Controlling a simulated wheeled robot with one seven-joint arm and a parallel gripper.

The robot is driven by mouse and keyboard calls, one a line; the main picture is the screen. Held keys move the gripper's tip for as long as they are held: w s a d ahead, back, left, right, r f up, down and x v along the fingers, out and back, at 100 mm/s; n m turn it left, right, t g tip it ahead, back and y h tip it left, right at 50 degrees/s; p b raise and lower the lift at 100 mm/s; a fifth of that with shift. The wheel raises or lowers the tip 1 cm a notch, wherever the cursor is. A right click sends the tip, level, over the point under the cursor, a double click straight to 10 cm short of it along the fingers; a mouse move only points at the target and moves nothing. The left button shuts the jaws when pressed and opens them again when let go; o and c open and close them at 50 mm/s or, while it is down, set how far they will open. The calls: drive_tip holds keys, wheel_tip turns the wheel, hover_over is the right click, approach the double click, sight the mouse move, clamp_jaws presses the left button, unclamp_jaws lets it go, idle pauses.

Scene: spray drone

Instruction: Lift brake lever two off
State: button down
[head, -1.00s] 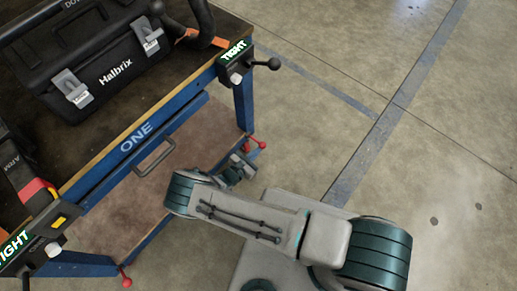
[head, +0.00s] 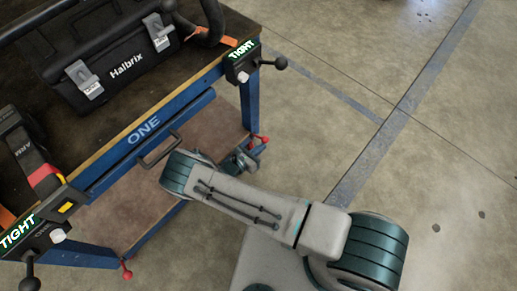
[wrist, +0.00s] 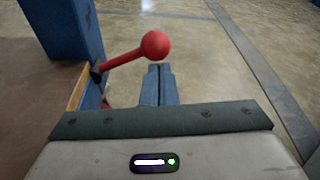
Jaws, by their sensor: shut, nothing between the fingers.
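A brake lever with a red ball (wrist: 155,45) sticks out from the foot of a blue cart leg (wrist: 72,30) in the wrist view. The same red ball (head: 264,139) shows at the right leg in the head view. A second red-ended lever (head: 127,275) is at the lower left leg. I see no number on either lever. My gripper (wrist: 159,68) is shut and empty, its fingertips just below the ball in the wrist picture. I cannot tell whether they touch it. In the head view my gripper (head: 246,158) is partly hidden by my arm.
The blue cart marked ONE (head: 144,130) has a drawer handle (head: 158,150) and a lower shelf (head: 100,215). A black Halbrix case (head: 105,60) sits on top. Black clamp knobs (head: 281,63) stick out at the corners. The floor to the right is clear.

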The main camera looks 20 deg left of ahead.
drive_tip(key=shift+a, duration=0.15)
drive_tip(key=s+a+f, duration=0.1)
drive_tip(key=s+a, duration=0.4)
drive_tip(key=s, duration=0.5)
drive_tip(key=shift+s, duration=0.25)
idle(0.5)
